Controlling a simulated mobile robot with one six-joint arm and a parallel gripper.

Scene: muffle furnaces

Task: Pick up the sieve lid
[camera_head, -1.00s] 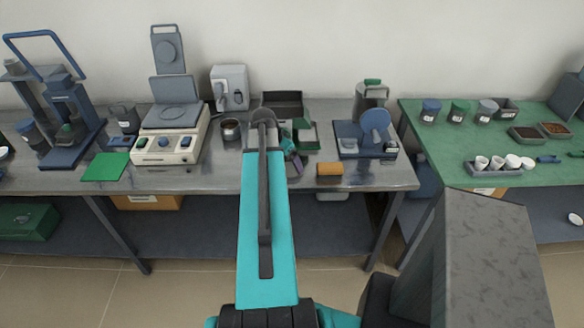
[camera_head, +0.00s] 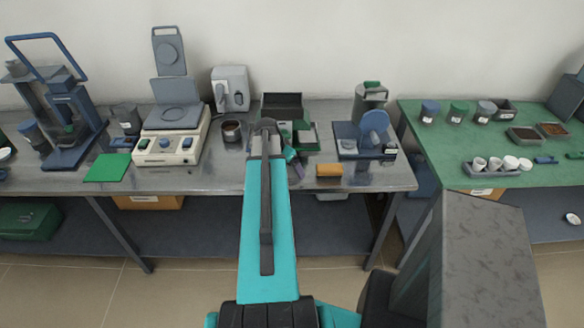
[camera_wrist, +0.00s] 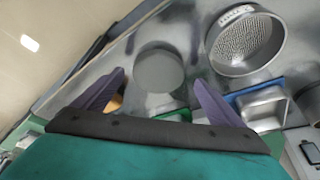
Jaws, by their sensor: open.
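A flat, round grey disc (camera_wrist: 159,68), which looks like the sieve lid, lies on the metal bench in the wrist view. A round metal sieve (camera_wrist: 245,42) with a mesh bottom and a label stands to its right. My gripper (camera_wrist: 158,80) is open, with its two purple fingers apart and nothing held between them. The disc appears between and just beyond the fingertips, and I cannot tell the height gap. In the head view my gripper (camera_head: 292,160) is over the middle of the bench, partly hidden by my arm. I cannot make out the disc there.
A blue tray with a metal container (camera_wrist: 262,105) is close to the right finger in the wrist view. In the head view, a dark pot (camera_head: 231,131) stands left of my arm, an orange block (camera_head: 329,170) right of it, and a dark box (camera_head: 282,105) behind.

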